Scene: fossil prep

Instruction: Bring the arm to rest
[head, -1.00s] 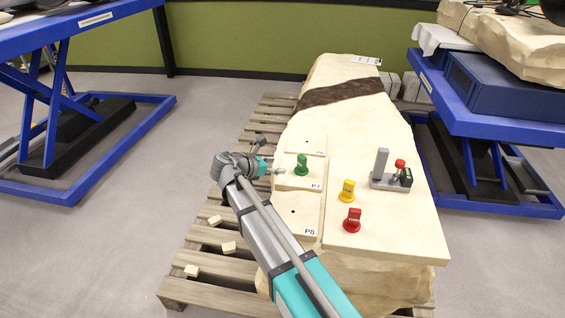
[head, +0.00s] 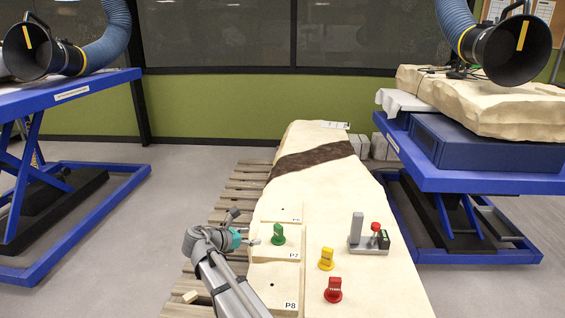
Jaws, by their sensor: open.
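My gripper (head: 252,241) is at the left edge of the pale stone block (head: 325,226), just left of a green peg (head: 278,235) that stands on the plate marked P7. The jaws are open and look apart from the peg, though they are small in this view. My arm reaches up to it from the bottom of the picture.
A yellow peg (head: 326,259), a red peg (head: 333,290) and a grey fixture (head: 368,238) with a red knob stand on the block. The block lies on a wooden pallet (head: 236,199). Blue lift tables (head: 70,90) flank it, with black extraction hoods (head: 513,50) above. Floor at left is clear.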

